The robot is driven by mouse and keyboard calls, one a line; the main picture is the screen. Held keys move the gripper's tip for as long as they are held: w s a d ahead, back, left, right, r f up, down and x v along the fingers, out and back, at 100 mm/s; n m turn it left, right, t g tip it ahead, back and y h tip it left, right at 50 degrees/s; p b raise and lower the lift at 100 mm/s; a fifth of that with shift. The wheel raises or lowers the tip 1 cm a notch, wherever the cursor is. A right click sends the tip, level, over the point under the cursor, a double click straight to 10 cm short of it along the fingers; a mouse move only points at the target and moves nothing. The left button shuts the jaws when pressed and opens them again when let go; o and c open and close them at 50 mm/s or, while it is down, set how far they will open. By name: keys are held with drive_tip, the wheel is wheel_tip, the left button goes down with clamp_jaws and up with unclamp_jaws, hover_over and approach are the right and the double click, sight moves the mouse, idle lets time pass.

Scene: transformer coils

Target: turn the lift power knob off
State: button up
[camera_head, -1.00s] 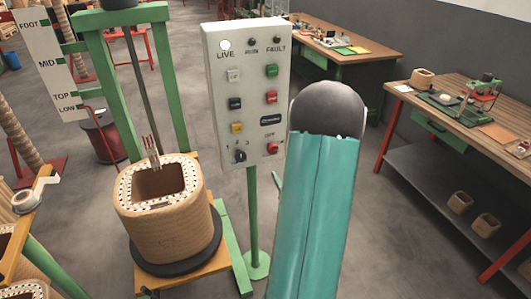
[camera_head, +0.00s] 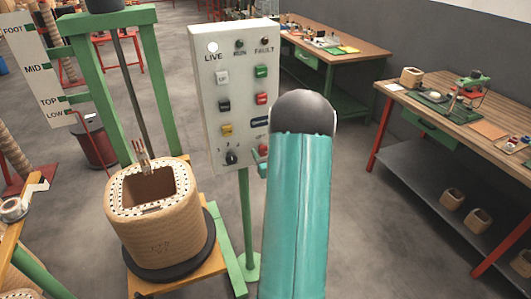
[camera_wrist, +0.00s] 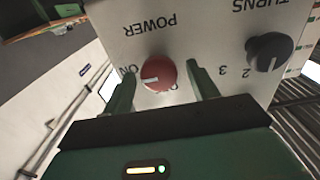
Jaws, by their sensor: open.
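The red power knob (camera_wrist: 157,74) is on the pale control panel (camera_wrist: 190,30), under an upside-down POWER label in the wrist view. Its white pointer faces left, toward the ON mark; the OFF mark is partly hidden below the knob. My gripper (camera_wrist: 161,69) is open, with one finger on each side of the knob and visible gaps between. I cannot tell whether the fingers reach past its face. In the head view the knob (camera_head: 263,149) shows at the panel's lower right, partly covered by my gripper and arm.
A black TURNS knob (camera_wrist: 270,52) sits beside the power knob. Several buttons and lamps fill the panel above. A wound coil (camera_head: 160,225) stands on a turntable to the left; workbenches (camera_head: 455,95) stand to the right. Floor between is clear.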

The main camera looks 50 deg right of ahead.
drive_tip(key=c, duration=1)
drive_tip(key=shift+n, duration=0.3)
drive_tip(key=n, duration=0.3)
drive_tip(key=shift+a, duration=0.15)
drive_tip(key=n, duration=0.6)
drive_tip(key=shift+f, duration=0.1)
drive_tip(key=n, duration=0.4)
drive_tip(key=shift+w+a, duration=0.1)
drive_tip(key=shift+f+n, duration=0.1)
drive_tip(key=shift+n, duration=2.1)
